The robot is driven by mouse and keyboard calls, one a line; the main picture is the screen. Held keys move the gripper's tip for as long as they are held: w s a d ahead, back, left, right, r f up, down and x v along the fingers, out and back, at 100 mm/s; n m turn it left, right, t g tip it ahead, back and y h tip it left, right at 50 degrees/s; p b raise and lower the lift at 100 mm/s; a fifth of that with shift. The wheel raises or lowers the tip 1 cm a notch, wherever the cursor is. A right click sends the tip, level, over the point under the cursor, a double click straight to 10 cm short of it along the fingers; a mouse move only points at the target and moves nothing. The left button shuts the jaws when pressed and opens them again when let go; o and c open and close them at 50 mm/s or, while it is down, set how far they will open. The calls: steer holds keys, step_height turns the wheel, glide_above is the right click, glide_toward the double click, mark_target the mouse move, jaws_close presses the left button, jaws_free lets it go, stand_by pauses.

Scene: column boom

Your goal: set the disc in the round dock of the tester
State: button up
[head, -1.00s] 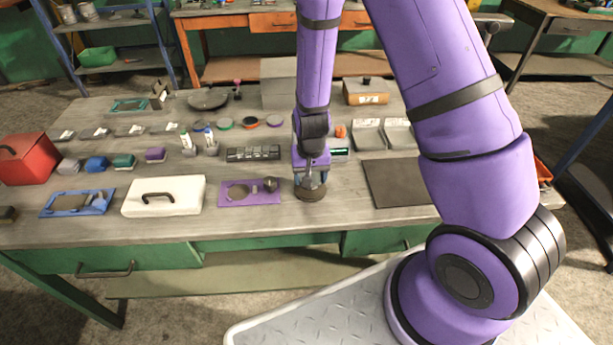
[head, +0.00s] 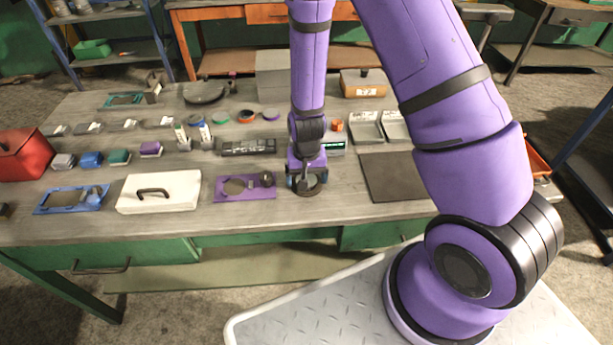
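A purple plate (head: 225,197) lies flat on the bench, left of my gripper. It has a round dark recess (head: 236,186) and a small dark knob on its right side; it looks like the tester with the round dock. My gripper (head: 307,183) points down just right of this plate. A dark grey disc (head: 310,189) shows at its fingertips, apart from the recess. The fingers seem closed on the disc, though they are small and partly hidden. I cannot tell how far the disc is above the bench.
A white case (head: 180,201) and a blue plate (head: 92,198) lie farther left. A dark mat (head: 393,178) lies to the right. Behind the gripper stand a small device with a green screen (head: 335,146) and a black slotted rack (head: 250,147). Small coloured discs lie farther back.

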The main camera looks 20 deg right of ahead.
step_height(320, 180, up, 12)
steer(key=shift+r, duration=0.25)
stand_by(0.4)
step_height(320, 180, up, 11)
steer(key=t+y, duration=0.1)
glide_above(313, 183)
steer(key=s+d+r+n+t, duration=0.2)
steer(key=s+r, duration=0.3)
steer(key=r, duration=0.4)
steer(key=s+d+r+n+t+h, duration=0.1)
steer(key=s+d+r, duration=0.3)
steer(key=s+r, duration=0.7)
steer(key=shift+s+n+t, duration=0.3)
steer(key=shift+s+t, duration=0.3)
steer(key=shift+s, duration=0.95)
